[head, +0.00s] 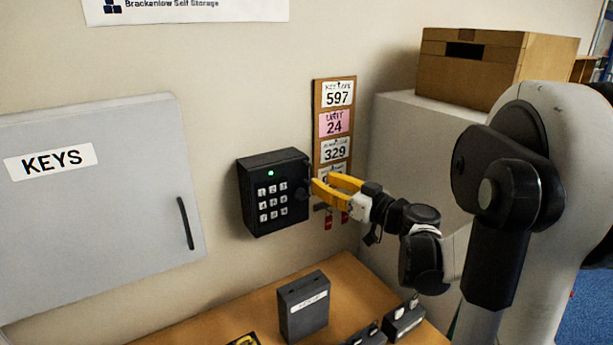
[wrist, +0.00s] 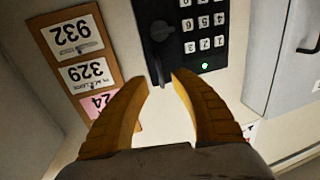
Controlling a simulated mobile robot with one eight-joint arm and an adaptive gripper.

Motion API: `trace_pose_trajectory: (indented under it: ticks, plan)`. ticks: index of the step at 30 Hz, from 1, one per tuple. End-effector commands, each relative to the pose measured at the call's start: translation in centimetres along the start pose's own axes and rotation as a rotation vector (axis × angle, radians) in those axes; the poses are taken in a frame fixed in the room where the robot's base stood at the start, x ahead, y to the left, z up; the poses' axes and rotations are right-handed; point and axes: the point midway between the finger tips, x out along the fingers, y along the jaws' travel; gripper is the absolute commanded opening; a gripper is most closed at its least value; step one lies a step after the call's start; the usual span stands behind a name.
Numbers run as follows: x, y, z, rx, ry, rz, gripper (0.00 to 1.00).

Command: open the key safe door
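The key safe (head: 262,222) is a black wall box with a keypad (head: 272,203) and a lit green light. Its door looks shut. A dark round knob (wrist: 161,32) is on its face beside the keys; in the head view the knob (head: 302,192) is partly hidden close to my fingers. My gripper (head: 321,182) has yellow fingers and is at the right side of the safe. In the wrist view, turned upside down, my gripper (wrist: 161,79) is open and empty, its fingertips spread just short of the safe's edge. Contact cannot be told.
A board with number tags (head: 318,98) hangs right of the safe. A grey KEYS cabinet (head: 100,220) is on the wall at left. Below is a wooden desk (head: 350,285) with a dark box (head: 303,308) and small items. A cardboard box (head: 480,65) stands at the back right.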

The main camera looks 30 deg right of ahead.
Motion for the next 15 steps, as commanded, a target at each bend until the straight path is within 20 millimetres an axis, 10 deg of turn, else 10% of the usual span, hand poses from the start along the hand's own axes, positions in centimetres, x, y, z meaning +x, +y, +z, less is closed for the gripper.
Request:
trace_pose_trajectory:
  ticks: [15]
  plan:
    - [5.0, 0.0, 0.0, 0.001, -0.001, 0.000, 0.30]
